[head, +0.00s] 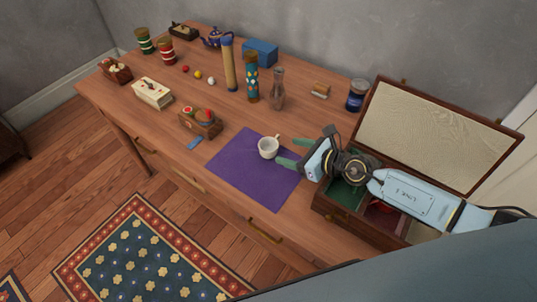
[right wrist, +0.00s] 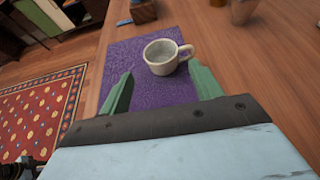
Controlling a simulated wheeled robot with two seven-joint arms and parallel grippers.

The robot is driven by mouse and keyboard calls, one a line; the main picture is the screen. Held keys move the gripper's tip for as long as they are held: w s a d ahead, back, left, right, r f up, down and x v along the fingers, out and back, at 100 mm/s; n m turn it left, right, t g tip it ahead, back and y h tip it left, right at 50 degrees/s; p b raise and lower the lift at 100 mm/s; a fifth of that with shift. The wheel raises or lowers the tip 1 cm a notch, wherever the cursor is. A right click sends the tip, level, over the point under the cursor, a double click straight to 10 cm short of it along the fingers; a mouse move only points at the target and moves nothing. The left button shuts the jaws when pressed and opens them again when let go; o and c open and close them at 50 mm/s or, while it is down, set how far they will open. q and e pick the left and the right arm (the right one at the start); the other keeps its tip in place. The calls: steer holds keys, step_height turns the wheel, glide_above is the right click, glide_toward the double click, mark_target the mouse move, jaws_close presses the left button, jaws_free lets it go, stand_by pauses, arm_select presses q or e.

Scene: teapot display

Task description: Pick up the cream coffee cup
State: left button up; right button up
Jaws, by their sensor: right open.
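The cream coffee cup (head: 267,149) stands upright on the purple mat (head: 243,180) on the wooden table. Its handle points to the upper right in the head view. My right gripper (head: 283,152) is open, with its green fingers just to the right of the cup. In the right wrist view the cup (right wrist: 162,57) is ahead, beyond and between the spread fingertips of the right gripper (right wrist: 163,80), and I see no clear contact. The cup looks empty inside. My left gripper is not in view.
An open wooden box (head: 345,200) with green and red compartments lies under my right arm. Behind the cup stand a glass bottle (head: 278,90) and a blue patterned cylinder (head: 252,78). A small wooden crate (head: 200,124) is left of the mat. The mat's front is clear.

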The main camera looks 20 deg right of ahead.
mark_target(262, 143)
steer(key=shift+x, duration=1.1)
steer(key=b+x, duration=0.1)
steer(key=x, duration=0.4)
steer(key=shift+b, duration=0.35)
steer(key=shift+w+a, duration=0.1)
steer(key=shift+w, duration=0.1)
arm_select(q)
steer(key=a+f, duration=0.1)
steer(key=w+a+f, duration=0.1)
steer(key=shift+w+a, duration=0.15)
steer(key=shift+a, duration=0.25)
arm_select(e)
steer(key=shift+c, duration=0.2)
steer(key=c, duration=0.7)
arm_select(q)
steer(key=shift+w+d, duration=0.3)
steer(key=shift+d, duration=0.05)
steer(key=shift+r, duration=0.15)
arm_select(e)
steer(key=shift+r, duration=0.1)
